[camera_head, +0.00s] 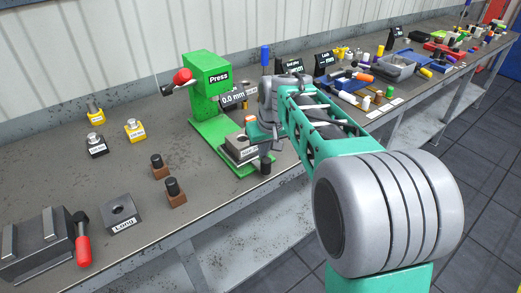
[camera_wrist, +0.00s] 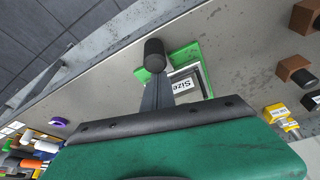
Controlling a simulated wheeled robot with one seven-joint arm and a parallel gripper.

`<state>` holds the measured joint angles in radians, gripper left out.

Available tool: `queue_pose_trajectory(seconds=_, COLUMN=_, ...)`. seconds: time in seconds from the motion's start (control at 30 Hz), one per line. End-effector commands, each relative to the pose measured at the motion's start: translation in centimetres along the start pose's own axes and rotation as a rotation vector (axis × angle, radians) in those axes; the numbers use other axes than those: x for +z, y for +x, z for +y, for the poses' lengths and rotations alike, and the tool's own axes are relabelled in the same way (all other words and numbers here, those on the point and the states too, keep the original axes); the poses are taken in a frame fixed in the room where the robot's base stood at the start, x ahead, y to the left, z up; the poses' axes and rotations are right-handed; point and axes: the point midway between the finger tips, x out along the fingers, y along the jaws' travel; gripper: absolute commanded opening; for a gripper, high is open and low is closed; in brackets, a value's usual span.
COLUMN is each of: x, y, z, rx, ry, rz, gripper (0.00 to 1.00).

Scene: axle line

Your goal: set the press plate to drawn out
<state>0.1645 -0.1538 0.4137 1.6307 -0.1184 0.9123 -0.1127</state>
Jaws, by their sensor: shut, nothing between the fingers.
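The green press (camera_head: 208,78) stands on the bench with its "Press" label facing out. Its grey plate (camera_head: 238,153), with a white label, sits on the green base in front of the column; it also shows in the wrist view (camera_wrist: 188,78), partly hidden by my finger. A black knob (camera_head: 265,166) stands at the plate's front end; in the wrist view the knob (camera_wrist: 154,54) is just beyond my fingertips. My gripper (camera_wrist: 155,82) is shut and empty, close to the knob. I cannot tell whether they touch. In the head view my arm hides part of the press area.
A block labelled "Long" (camera_head: 121,213), two brown blocks with black knobs (camera_head: 175,191) and several yellow and black pieces stand left of the press. A red-handled fixture (camera_head: 42,243) is at the front left. Trays and small parts crowd the bench to the right.

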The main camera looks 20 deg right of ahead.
Motion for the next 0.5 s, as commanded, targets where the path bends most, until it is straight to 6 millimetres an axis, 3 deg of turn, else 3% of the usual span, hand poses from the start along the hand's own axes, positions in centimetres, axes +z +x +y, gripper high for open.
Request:
queue_pose_trajectory(seconds=0.37, x=0.5, y=0.2, z=-0.1, rx=-0.002, ry=-0.001, rz=-0.015, gripper=0.0)
queue_pose_trajectory(seconds=0.5, x=0.3, y=-0.8, z=-0.1, rx=-0.003, ry=-0.001, rz=-0.016, gripper=0.0)
